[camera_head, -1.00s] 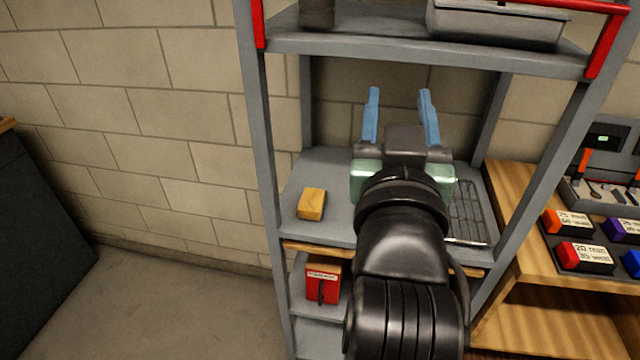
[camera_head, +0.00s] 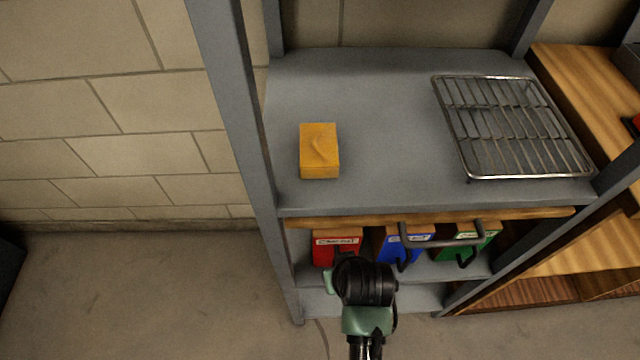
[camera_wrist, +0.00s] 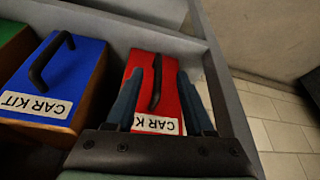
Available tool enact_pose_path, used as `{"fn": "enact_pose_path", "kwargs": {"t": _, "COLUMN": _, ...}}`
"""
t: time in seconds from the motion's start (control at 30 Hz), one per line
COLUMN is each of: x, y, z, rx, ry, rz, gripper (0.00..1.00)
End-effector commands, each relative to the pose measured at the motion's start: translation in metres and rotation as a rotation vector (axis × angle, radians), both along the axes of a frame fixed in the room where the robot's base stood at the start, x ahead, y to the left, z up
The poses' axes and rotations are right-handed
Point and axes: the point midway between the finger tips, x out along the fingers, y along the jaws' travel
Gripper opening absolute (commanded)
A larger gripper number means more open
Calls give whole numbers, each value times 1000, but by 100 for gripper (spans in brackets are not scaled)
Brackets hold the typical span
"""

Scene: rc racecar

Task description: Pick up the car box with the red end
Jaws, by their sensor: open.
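The car box with the red end (camera_head: 336,248) stands on the lower shelf, left of the other boxes in the head view. In the wrist view the red end (camera_wrist: 170,72) has a dark upright handle and a white "CAR KIT" label, seen upside down. My gripper (camera_wrist: 171,68) is open, its two blue fingers in front of the red end, one to each side of the handle in the picture. I cannot tell how deep the fingertips reach. In the head view my arm covers the lower part of the box and hides the fingers.
A blue-ended box (camera_head: 405,240) and a green-ended box (camera_head: 470,243) stand to the right. A wooden-edged shelf (camera_head: 390,120) above holds a yellow block (camera_head: 319,152) and a wire rack (camera_head: 515,125). A grey post (camera_head: 240,130) borders the left side.

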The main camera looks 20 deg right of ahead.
Motion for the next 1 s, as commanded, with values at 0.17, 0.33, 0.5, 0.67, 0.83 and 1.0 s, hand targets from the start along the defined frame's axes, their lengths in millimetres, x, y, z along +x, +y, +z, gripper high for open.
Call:
{"fn": "enact_pose_path", "kwargs": {"t": 0.17, "x": 4, "y": -1, "z": -18, "rx": 2, "ry": 7, "rz": -1, "gripper": 53}}
{"fn": "enact_pose_path", "kwargs": {"t": 0.33, "x": 11, "y": -2, "z": -36, "rx": 1, "ry": 5, "rz": 0, "gripper": 53}}
{"fn": "enact_pose_path", "kwargs": {"t": 0.5, "x": 20, "y": -5, "z": -61, "rx": 0, "ry": 3, "rz": 0, "gripper": 53}}
{"fn": "enact_pose_path", "kwargs": {"t": 0.67, "x": 25, "y": -5, "z": -71, "rx": 0, "ry": 3, "rz": 0, "gripper": 53}}
{"fn": "enact_pose_path", "kwargs": {"t": 0.83, "x": 26, "y": -5, "z": -71, "rx": 0, "ry": 2, "rz": 0, "gripper": 53}}
{"fn": "enact_pose_path", "kwargs": {"t": 1.0, "x": 25, "y": -5, "z": -70, "rx": 0, "ry": 2, "rz": 0, "gripper": 32}}
